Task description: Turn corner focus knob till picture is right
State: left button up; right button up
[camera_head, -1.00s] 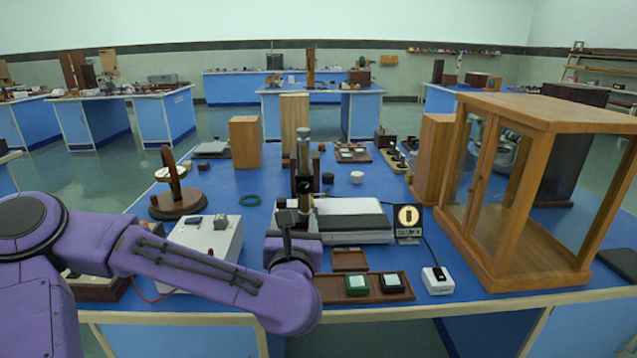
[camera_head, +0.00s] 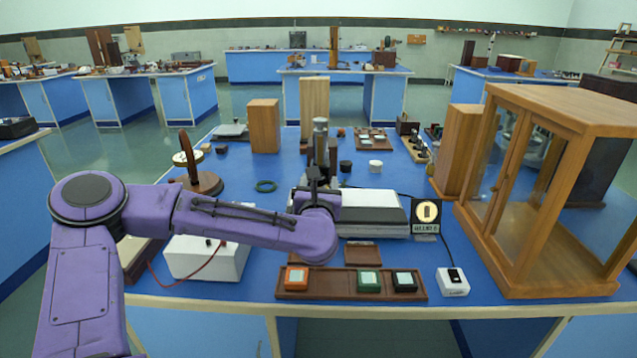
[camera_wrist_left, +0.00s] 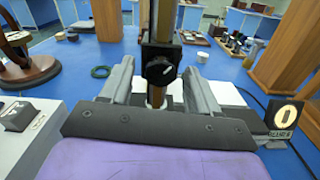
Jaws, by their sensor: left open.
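The black focus knob (camera_wrist_left: 160,71) with a white mark sits on the upright column of the instrument, centred in the left wrist view. The column (camera_head: 320,140) rises behind my wrist in the head view, where the knob cannot be made out. My left gripper (camera_wrist_left: 160,85) is open, its two grey fingers to the left and right of the knob and column, with gaps visible. The picture display (camera_head: 426,215), a dark card with a bright disc and a small dark shape, stands right of the instrument and also shows in the left wrist view (camera_wrist_left: 283,113). Its caption is too small to read surely.
A tray (camera_head: 337,284) with orange, green and dark blocks lies at the bench's front edge. A white switch box (camera_head: 453,282) is right of it. A white box (camera_head: 205,260) with a red wire sits under my forearm. A glass-sided wooden case (camera_head: 545,190) fills the right.

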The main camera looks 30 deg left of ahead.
pick_arm(q)
jog(key=c, duration=1)
jog(key=shift+c, duration=0.2)
jog(key=shift+m, duration=0.3)
jog(key=m, duration=0.2)
jog(key=shift+m, duration=0.4)
jog(key=m, duration=0.2)
jog(key=shift+r+m, duration=0.1)
jog(key=shift+m, duration=0.3)
jog(key=m+p, duration=0.1)
jog(key=m, duration=0.3)
jog(key=shift+p, duration=0.35)
jog(key=shift+m+p, duration=0.35)
jog(key=shift+m, duration=0.85)
